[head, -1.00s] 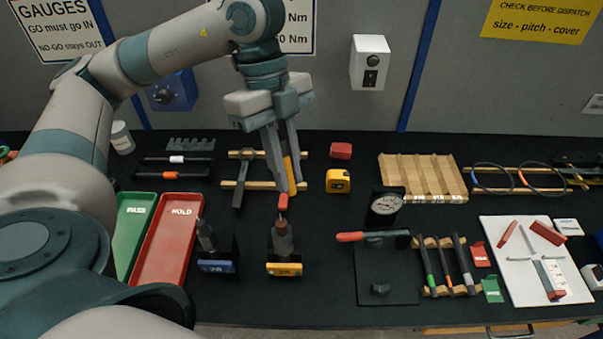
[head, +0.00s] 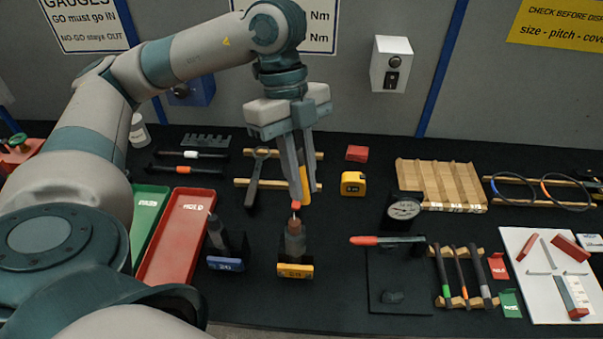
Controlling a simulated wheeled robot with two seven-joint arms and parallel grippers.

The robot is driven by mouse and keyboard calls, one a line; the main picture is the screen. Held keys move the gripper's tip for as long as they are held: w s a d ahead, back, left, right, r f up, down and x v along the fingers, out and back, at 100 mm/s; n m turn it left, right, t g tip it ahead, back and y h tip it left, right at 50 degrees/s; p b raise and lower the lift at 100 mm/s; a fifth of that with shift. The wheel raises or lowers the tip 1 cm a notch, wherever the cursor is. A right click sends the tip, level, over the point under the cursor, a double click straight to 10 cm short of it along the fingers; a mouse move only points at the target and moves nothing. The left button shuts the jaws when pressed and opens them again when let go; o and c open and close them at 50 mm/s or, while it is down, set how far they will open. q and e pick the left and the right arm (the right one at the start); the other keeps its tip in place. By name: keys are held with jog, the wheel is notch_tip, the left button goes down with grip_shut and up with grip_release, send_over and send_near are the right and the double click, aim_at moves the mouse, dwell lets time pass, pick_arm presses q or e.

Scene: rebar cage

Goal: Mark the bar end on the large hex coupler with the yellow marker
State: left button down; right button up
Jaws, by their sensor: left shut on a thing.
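My left gripper (head: 301,200) is shut on the yellow marker (head: 305,186), which points down. A red part and a pale tip show below the fingertips. The large hex coupler (head: 295,242) stands upright in a black holder with a yellow label (head: 295,271). A reddish-brown bar end shows at its top. The marker tip is just above this bar end; I cannot tell whether they touch. A smaller grey coupler (head: 217,232) stands in a holder with a blue label (head: 226,264), to the left. My right gripper is not in view.
Red (head: 172,250) and green (head: 146,212) trays lie at the left. A wrench (head: 256,175) lies on wooden rails behind the gripper, near a yellow tape measure (head: 353,184). A dial gauge stand with a red handle (head: 368,240) stands right of the coupler.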

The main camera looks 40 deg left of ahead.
pick_arm(q)
notch_tip(320, 180, down, 2)
jog(key=shift+f+b, duration=0.15)
jog(key=shift+b, duration=0.5)
jog(key=shift+f, duration=0.25)
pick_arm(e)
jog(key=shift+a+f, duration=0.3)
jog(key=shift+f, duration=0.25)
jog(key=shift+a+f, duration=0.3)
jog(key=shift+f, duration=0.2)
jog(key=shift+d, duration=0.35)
pick_arm(q)
jog(key=shift+f+b, duration=0.25)
jog(key=shift+b, duration=0.05)
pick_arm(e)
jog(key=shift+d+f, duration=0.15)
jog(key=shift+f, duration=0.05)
pick_arm(q)
jog(key=shift+f, duration=0.25)
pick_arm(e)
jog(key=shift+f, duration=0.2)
pick_arm(q)
jog(key=shift+f+b, duration=0.45)
jog(key=shift+b, duration=0.15)
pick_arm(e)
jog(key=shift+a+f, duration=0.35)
pick_arm(q)
jog(key=shift+s+a, duration=0.1)
